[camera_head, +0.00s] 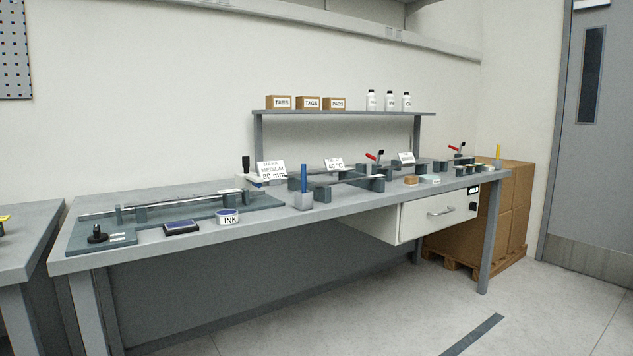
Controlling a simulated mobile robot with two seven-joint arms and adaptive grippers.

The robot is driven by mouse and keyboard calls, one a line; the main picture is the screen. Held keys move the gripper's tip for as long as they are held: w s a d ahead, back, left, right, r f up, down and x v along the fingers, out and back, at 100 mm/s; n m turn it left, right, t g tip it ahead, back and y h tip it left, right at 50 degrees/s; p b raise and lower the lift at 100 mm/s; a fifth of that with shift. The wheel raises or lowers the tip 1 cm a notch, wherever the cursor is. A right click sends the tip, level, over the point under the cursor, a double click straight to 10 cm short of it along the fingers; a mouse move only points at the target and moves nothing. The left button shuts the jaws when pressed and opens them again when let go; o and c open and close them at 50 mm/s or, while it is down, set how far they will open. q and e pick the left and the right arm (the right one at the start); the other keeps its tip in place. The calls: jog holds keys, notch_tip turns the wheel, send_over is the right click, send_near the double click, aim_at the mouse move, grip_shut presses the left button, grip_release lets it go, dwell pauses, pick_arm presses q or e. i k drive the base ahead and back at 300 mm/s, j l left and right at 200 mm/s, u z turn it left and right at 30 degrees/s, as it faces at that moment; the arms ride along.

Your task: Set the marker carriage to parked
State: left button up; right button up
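A long grey-green fixture (182,220) lies on the left half of the workbench, with a thin rail (170,202) held on small blocks. A black-knobbed stamp (97,234) stands at the fixture's front left corner. Neither of my grippers is in view.
An ink pad (181,228) and an INK tin (228,217) lie along the front edge. A blue marker stands in a grey holder (303,201). Red-handled clamps (373,156) are further right. A shelf (345,113) with boxes and bottles spans the back. The floor (400,315) in front is clear.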

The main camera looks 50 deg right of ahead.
aim_at(251, 176)
jog(key=z, duration=1.3)
jog(key=i+z, duration=0.15)
